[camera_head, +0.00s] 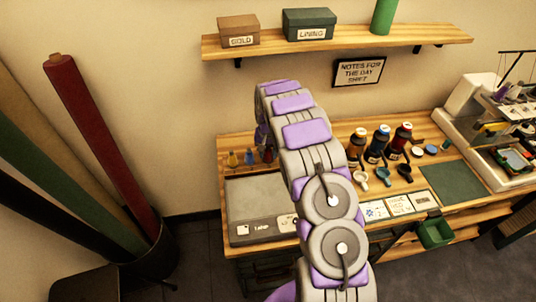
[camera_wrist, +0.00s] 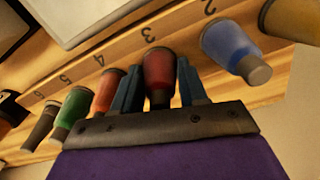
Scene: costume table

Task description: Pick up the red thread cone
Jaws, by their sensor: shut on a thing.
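The red thread cone (camera_wrist: 159,70) stands between the two fingers of my gripper (camera_wrist: 160,88) in the wrist view, by the number 3 on a wooden strip (camera_wrist: 122,48). My gripper is shut on it, one finger on each side. The cone's lower end is partly hidden by the gripper body. I cannot tell whether it is clear of the strip. In the head view the red cone (camera_head: 267,155) shows just left of my arm, in line with a blue cone (camera_head: 249,158) and a yellow cone (camera_head: 232,159). My gripper is mostly hidden there behind my arm.
In the wrist view the blue cone (camera_wrist: 232,48) is close on the right, and an orange cone (camera_wrist: 107,90) and a green cone (camera_wrist: 71,112) are on the left. Several bottles (camera_head: 378,143) stand right of my arm. A shelf (camera_head: 350,38) hangs above.

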